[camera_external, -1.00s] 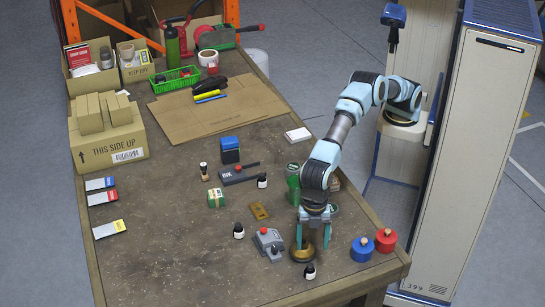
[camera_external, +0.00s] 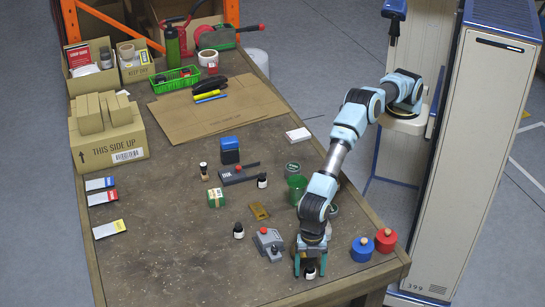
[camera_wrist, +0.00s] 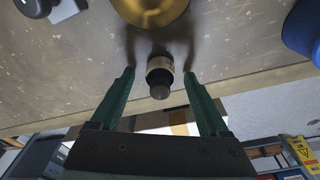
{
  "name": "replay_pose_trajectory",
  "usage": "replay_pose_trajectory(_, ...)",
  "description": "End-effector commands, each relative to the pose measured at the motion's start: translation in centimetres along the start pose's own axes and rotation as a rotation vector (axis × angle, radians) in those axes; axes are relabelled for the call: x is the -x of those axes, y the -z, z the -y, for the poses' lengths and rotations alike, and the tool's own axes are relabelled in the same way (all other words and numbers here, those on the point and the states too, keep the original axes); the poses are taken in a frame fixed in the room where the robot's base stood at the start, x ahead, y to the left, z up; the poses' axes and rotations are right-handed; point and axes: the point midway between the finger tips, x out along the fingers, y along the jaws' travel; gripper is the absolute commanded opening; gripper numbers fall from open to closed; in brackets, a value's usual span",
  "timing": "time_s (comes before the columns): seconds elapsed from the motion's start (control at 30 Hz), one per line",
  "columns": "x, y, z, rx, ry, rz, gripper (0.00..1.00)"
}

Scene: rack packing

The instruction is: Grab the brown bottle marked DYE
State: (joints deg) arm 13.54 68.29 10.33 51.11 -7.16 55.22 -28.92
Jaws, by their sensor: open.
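A small dark bottle with a pale label and black cap (camera_external: 310,273) stands near the table's front edge. In the wrist view this bottle (camera_wrist: 160,72) sits between the fingertips of my open gripper (camera_wrist: 159,78), with gaps on both sides. My gripper (camera_external: 310,269) is lowered over it in the external view. I cannot read its label or tell whether it is brown. Similar small bottles stand left of the grey device (camera_external: 239,231), by the black stapler-like tool (camera_external: 262,181), and further left, a brownish one (camera_external: 203,171).
A round brass thing (camera_wrist: 150,8) lies just beyond the bottle, mostly hidden by my gripper in the external view. The grey device (camera_external: 269,243) is to the left; blue (camera_external: 361,250) and red (camera_external: 385,240) knobbed pots are to the right.

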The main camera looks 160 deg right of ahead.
Motion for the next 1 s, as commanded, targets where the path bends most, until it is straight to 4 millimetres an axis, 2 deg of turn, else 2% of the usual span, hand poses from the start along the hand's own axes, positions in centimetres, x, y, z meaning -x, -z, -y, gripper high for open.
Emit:
replay_pose_trajectory(0.13,0.01,0.01,-0.01,0.0,0.0,0.0,0.78)
replay_pose_trajectory(0.8,0.06,0.0,-0.01,0.0,0.0,0.0,0.02)
replay_pose_trajectory(1.0,0.09,0.02,-0.01,0.0,0.0,-0.001,0.0)
